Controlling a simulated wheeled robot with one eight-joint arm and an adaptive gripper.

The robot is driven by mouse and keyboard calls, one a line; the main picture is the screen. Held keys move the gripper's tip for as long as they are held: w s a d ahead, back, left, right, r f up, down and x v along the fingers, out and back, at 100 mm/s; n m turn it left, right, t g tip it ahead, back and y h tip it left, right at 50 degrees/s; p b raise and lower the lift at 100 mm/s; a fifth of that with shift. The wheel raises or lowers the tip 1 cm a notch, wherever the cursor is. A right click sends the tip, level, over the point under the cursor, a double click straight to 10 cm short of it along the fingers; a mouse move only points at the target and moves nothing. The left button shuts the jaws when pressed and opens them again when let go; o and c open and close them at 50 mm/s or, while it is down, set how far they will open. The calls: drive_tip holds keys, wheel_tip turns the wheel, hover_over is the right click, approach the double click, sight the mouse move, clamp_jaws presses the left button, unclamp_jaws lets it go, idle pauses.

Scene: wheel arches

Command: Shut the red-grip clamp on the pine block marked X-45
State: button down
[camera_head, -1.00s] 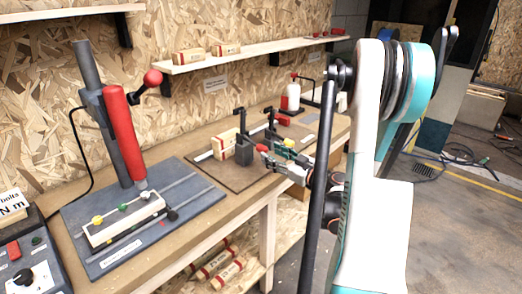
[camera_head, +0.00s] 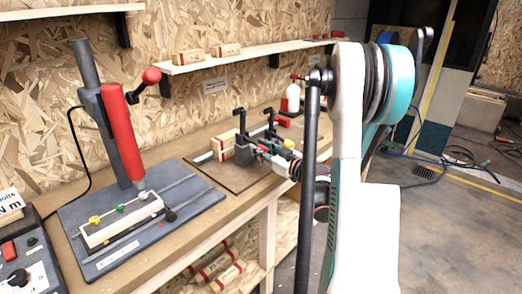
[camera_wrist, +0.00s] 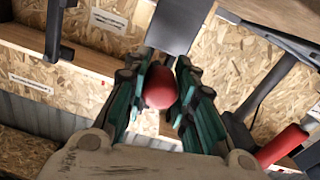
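The pine block (camera_head: 222,146) stands on a dark board on the bench in the head view, with red marks on it; its lettering is too small to read. A dark upright clamp (camera_head: 243,148) stands against its right side. My gripper (camera_head: 268,148) is at that clamp, coming in from the right. In the wrist view the clamp's rounded red grip (camera_wrist: 160,88) sits between the two teal fingers of my gripper (camera_wrist: 159,80). The fingers flank it closely; whether they press on it I cannot tell.
A second dark clamp (camera_head: 270,121) stands just behind. A press with a red column (camera_head: 122,135) stands on a grey base at left. More pine blocks lie on the wall shelf (camera_head: 205,63) and under the bench. A white bottle (camera_head: 293,98) is at the back.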

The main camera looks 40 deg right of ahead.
sight(244, 110)
drive_tip(key=shift+r, duration=0.1)
